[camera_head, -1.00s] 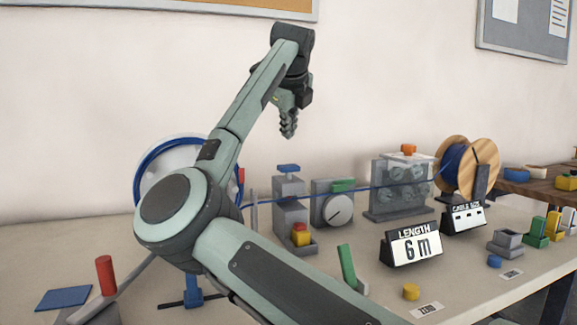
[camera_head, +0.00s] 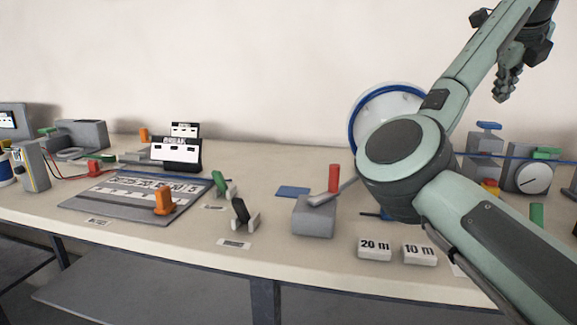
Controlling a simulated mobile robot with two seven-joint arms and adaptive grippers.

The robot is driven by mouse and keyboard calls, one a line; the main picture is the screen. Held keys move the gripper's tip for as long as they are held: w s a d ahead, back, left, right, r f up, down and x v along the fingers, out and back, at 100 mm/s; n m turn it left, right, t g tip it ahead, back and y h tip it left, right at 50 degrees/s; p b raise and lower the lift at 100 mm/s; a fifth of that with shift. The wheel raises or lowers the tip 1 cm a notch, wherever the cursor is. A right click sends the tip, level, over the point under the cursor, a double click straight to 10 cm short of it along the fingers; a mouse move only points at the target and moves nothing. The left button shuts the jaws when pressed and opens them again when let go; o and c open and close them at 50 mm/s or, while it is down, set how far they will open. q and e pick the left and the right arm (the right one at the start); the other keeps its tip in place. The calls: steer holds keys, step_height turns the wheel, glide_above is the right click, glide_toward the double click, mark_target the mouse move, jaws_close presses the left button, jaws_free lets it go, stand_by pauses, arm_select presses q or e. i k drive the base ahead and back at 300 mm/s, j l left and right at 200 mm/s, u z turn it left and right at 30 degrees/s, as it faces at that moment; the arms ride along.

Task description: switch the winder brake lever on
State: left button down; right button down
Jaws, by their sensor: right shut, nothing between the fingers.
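A grey block (camera_head: 313,217) stands on the table near the winder, with a slanting grey bar (camera_head: 322,197) on top and a red upright handle (camera_head: 334,178). This looks like the brake lever, but I see no label on it. The winder wheel (camera_head: 358,113) with a blue rim is behind my right arm, which hides much of it. My right gripper (camera_head: 503,90) is shut and empty, pointing down high in front of the wall, up and to the right of the lever and apart from it. My left gripper is not in view.
White blocks marked 20 m (camera_head: 374,249) and 10 m (camera_head: 419,254) lie near the front edge. A black lever (camera_head: 241,212), a green lever (camera_head: 222,186) and a board with an orange handle (camera_head: 164,202) are further left. A blue plate (camera_head: 293,191) lies behind the block.

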mark_target(239, 204)
steer(key=k+j, duration=1.25)
steer(key=k, duration=0.05)
